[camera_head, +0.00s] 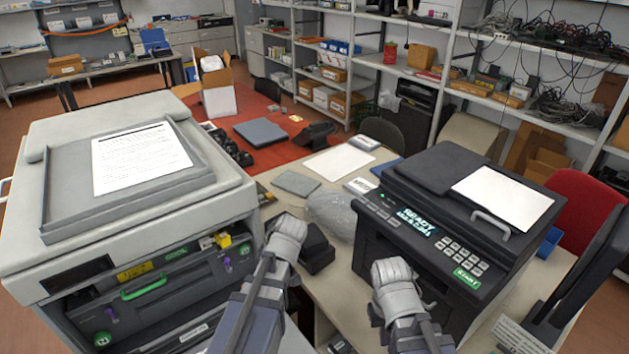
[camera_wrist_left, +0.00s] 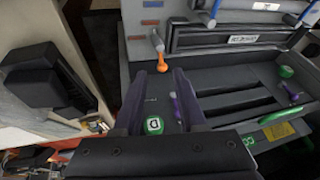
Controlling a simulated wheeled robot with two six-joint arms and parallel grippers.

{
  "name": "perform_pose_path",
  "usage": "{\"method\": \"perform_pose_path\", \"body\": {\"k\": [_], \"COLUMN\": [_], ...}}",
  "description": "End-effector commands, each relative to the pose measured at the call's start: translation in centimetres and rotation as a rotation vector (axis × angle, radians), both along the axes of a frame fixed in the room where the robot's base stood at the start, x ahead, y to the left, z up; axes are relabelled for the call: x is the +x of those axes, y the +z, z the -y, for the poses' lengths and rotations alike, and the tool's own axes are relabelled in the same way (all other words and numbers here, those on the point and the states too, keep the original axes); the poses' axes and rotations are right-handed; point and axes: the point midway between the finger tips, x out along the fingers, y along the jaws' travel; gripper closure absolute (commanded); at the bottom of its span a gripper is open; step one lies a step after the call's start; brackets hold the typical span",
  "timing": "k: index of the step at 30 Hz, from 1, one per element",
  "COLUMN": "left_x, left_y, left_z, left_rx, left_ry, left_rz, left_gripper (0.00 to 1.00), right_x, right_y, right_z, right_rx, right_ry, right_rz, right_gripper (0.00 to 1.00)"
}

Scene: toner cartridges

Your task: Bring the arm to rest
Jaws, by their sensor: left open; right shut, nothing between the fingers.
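My left arm comes in from the lower left of the middle in the head view, with its wrist beside the large grey printer (camera_head: 135,245). The left gripper (camera_wrist_left: 168,85) shows in the left wrist view with two dark fingers apart and nothing held between them. It is over a dark panel with green, purple and orange knobs. My right gripper (camera_head: 396,274) is in front of the black printer (camera_head: 460,225), close to its front left side. It is shut and empty; its fingertips are mostly hidden by the wrist.
A grey toner-like bag (camera_head: 331,212) and a dark box (camera_head: 316,247) lie on the table (camera_head: 312,290) between the printers. A black monitor (camera_head: 590,265) stands at the right. Paper sheets lie on both printers. Shelves line the back.

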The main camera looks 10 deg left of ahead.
Motion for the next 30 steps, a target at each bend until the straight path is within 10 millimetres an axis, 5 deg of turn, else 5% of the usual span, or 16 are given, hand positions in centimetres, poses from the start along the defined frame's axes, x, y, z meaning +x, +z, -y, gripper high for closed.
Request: {"method": "perform_pose_path", "body": {"k": [4, 12, 15, 21, 30], "left_x": [-0.6, -5.0, -6.8, -8.6, -8.6], "left_y": [-0.3, -1.6, -1.8, -1.9, -1.9], "left_z": [2.7, 15.1, 18.4, 21.3, 21.4], "left_rx": [-0.032, -0.181, -0.221, -0.26, -0.262], "left_ry": [-0.129, -0.828, -1.041, -1.255, -1.268], "left_rz": [-0.05, -0.294, -0.356, -0.411, -0.415], "left_gripper": [0.6, 0.6, 0.6, 0.6, 0.6], "right_x": [0.0, 0.0, 0.0, 0.0, 0.0], "right_y": [0.0, 0.0, 0.0, 0.0, 0.0], "right_z": [0.0, 0.0, 0.0, 0.0, 0.0], "right_rx": [0.0, 0.0, 0.0, 0.0, 0.0], "right_ry": [0.0, 0.0, 0.0, 0.0, 0.0], "right_rz": [0.0, 0.0, 0.0, 0.0, 0.0], "right_gripper": [1.0, 1.0, 1.0, 1.0, 1.0]}}
